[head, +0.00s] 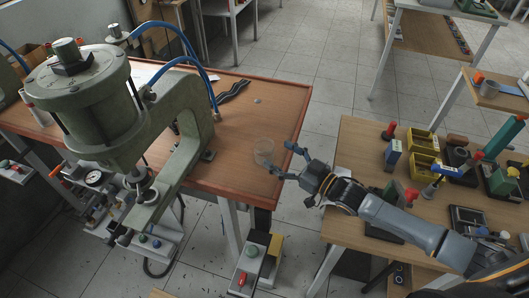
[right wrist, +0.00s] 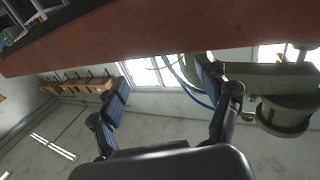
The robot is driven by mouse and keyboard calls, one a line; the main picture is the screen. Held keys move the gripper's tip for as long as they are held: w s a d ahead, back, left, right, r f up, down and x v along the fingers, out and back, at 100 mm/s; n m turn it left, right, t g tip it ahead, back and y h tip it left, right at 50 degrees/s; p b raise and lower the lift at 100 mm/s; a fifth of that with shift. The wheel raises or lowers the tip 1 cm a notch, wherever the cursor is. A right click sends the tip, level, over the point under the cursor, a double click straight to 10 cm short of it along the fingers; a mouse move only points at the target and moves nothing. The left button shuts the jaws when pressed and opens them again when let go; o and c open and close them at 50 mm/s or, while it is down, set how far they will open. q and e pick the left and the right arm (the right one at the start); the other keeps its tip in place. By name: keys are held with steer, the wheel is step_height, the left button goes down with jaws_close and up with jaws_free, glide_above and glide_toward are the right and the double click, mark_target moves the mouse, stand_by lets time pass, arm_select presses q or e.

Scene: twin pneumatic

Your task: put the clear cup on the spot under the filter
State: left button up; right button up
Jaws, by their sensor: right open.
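The clear cup (head: 264,152) stands on the brown wooden table near its right edge in the head view. It is see-through and faint. My right gripper (head: 283,158) is open, its two fingers pointing left at the table edge, close to the cup's right side. I cannot tell whether a finger touches the cup. In the right wrist view the open fingers (right wrist: 163,78) show below the table edge, and I cannot make out the cup there. A small blue-grey round spot (head: 257,101) lies on the table behind the cup. I cannot clearly pick out the filter. My left gripper is not in view.
A large green pneumatic press (head: 110,110) with blue hoses stands on the left of the brown table (head: 262,119). A second table (head: 352,160) on the right holds yellow bins (head: 424,145) and several tools.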

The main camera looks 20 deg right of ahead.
mark_target(272, 152)
steer(key=x, duration=0.4)
steer(key=shift+a+f+p, duration=0.15)
steer(key=shift+a+p, duration=0.1)
steer(key=shift+p, duration=0.15)
steer(key=shift+s, duration=0.1)
steer(key=c, duration=1.4)
